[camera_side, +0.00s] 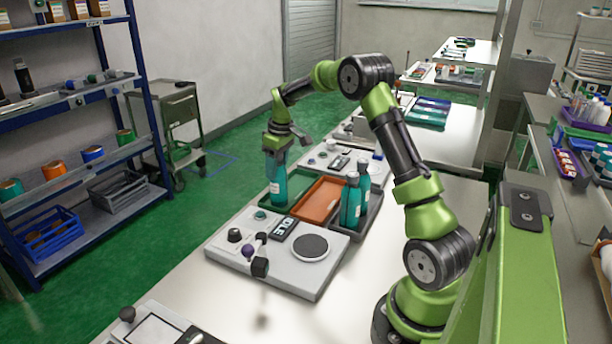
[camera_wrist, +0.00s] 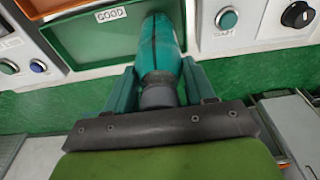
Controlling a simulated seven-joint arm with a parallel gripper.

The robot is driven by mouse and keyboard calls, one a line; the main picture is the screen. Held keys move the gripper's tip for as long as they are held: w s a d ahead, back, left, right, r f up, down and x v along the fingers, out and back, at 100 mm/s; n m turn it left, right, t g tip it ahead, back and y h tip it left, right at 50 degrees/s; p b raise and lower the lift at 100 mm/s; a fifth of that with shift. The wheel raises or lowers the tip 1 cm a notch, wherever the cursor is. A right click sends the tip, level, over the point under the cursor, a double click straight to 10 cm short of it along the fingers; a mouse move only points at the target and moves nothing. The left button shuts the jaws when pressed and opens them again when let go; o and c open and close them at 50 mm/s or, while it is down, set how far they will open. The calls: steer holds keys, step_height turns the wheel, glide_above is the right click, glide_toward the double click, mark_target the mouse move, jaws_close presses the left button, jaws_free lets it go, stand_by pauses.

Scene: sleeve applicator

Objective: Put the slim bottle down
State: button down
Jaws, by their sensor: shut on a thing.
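My gripper (camera_side: 277,150) points down and is shut on the slim teal bottle (camera_side: 278,188). The bottle is upright, with its neck between the jaws. Its lower end is at the green tray (camera_side: 299,183), the leftmost of three trays; I cannot tell whether its base touches the tray floor. In the wrist view, the bottle (camera_wrist: 160,42) sits between the two teal fingers (camera_wrist: 160,72), in front of the green tray labelled GOOD (camera_wrist: 88,42).
An orange tray (camera_side: 321,198) lies beside the green one. A grey tray (camera_side: 371,212) at its right holds two teal bottles (camera_side: 353,200). In front is a white machine (camera_side: 290,278) with a round plate (camera_side: 311,247), knobs and a display reading IDLE.

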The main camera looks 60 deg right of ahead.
steer(key=shift+f, duration=0.1)
steer(key=shift+c, duration=2)
jaws_free()
steer(key=shift+f, duration=0.15)
